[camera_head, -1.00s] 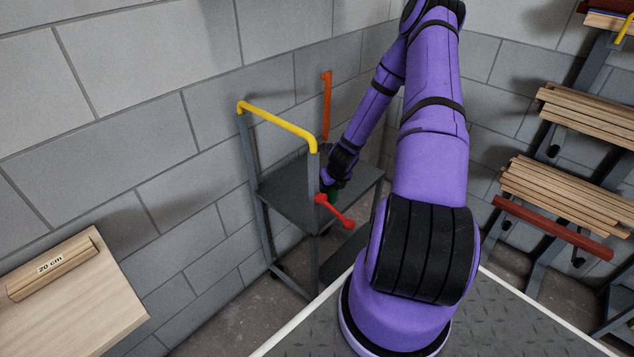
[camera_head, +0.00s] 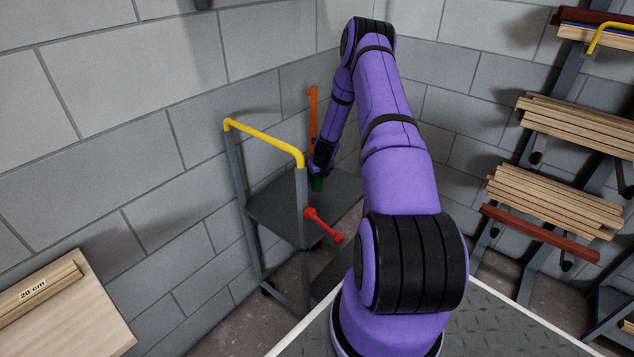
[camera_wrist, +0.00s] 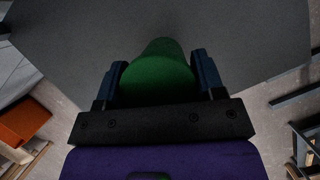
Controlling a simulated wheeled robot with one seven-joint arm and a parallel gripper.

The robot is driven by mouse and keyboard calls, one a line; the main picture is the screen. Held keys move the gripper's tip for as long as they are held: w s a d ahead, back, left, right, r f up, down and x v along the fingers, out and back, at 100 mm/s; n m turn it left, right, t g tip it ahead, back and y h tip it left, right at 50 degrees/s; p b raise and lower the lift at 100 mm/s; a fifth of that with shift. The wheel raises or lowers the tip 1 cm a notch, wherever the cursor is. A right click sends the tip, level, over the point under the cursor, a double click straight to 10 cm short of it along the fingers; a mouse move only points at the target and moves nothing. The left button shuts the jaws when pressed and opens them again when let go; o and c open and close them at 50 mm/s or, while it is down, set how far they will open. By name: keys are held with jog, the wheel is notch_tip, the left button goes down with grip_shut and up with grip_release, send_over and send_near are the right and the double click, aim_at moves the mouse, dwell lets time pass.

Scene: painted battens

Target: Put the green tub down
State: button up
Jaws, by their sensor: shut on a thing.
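The green tub (camera_wrist: 158,75) is between the two fingers of my gripper (camera_wrist: 160,85) in the wrist view, with a finger against each side. In the head view the tub (camera_head: 318,184) shows as a small green patch under my gripper (camera_head: 318,172), over the grey top of a metal cart (camera_head: 275,215). The cart top (camera_wrist: 235,35) also fills much of the wrist view beyond the tub. I cannot tell whether the tub's base touches it.
The cart has a yellow rail (camera_head: 265,142), an orange upright bar (camera_head: 313,115) and a red handle (camera_head: 323,225). A wooden board (camera_head: 95,315) is at lower left. Racks of battens (camera_head: 555,195) stand at right. Block walls close off the back.

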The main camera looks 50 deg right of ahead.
aim_at(317, 181)
jog(key=shift+f, duration=1.75)
jog(key=shift+f, duration=0.1)
jog(key=o, duration=1.1)
